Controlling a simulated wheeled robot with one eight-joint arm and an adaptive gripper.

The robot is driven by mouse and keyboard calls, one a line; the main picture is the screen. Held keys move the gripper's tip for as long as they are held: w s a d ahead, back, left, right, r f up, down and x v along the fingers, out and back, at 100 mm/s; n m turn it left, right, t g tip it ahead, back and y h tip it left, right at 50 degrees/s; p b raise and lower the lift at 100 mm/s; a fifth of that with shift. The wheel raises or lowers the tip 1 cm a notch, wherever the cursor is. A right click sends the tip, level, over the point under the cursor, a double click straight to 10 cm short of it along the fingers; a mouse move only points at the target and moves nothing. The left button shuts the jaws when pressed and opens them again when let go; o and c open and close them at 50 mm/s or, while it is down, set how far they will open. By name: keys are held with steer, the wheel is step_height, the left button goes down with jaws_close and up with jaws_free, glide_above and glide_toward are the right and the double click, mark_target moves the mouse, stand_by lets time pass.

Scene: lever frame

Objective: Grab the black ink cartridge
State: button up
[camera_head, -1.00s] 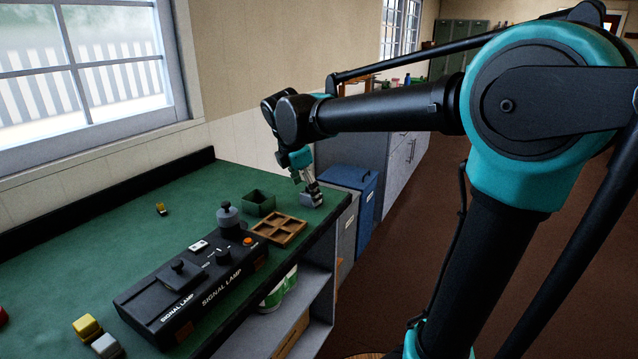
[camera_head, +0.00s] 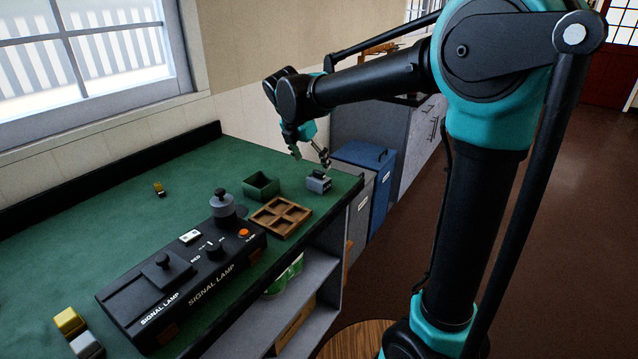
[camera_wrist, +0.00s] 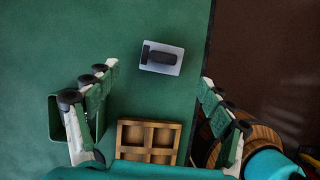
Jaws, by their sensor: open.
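A small grey block with a black piece on top (camera_head: 318,182) sits on the green bench near its right edge. It is the only black-topped small item near my gripper; I cannot tell for sure that it is the ink cartridge. In the wrist view the block (camera_wrist: 174,69) lies ahead of my gripper, between the lines of the two fingers, touched by neither. My gripper (camera_head: 312,158) is open and empty, a little above and behind the block. Its spread fingers also show in the wrist view (camera_wrist: 158,75).
A wooden compartment tray (camera_head: 281,217) and an open green box (camera_head: 262,186) stand nearby. The signal lamp console (camera_head: 180,280) is at front. A yellow block (camera_head: 69,321), a grey block (camera_head: 87,345) and a small yellow-black item (camera_head: 159,188) lie left. The bench edge is close right.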

mark_target(317, 174)
steer(key=x, duration=0.8)
steer(key=shift+d+f, duration=0.2)
steer(key=c, duration=1.3)
steer(key=shift+o, duration=0.2)
steer(key=shift+r, duration=0.1)
